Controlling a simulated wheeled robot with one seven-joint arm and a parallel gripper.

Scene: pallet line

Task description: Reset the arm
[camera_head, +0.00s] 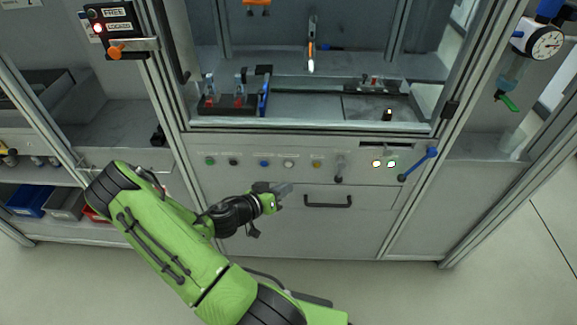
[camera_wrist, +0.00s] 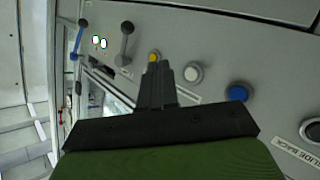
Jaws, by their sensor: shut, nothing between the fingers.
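My green arm reaches in from the bottom of the head view. My gripper (camera_head: 284,188) is in front of the machine's front panel, below its row of buttons. In the wrist view my gripper (camera_wrist: 158,72) is shut and empty, its dark fingers together. Past the fingertips in that view are a yellow button (camera_wrist: 154,58), a white button (camera_wrist: 193,73) and a blue button (camera_wrist: 238,92). I cannot tell whether the fingers touch the panel.
A drawer handle (camera_head: 328,202) and a blue lever (camera_head: 418,164) stick out to the right. A work bay with small fixtures (camera_head: 228,103) is above the panel. Coloured bins (camera_head: 28,201) sit on a shelf at the left. The floor (camera_head: 480,290) at the lower right is clear.

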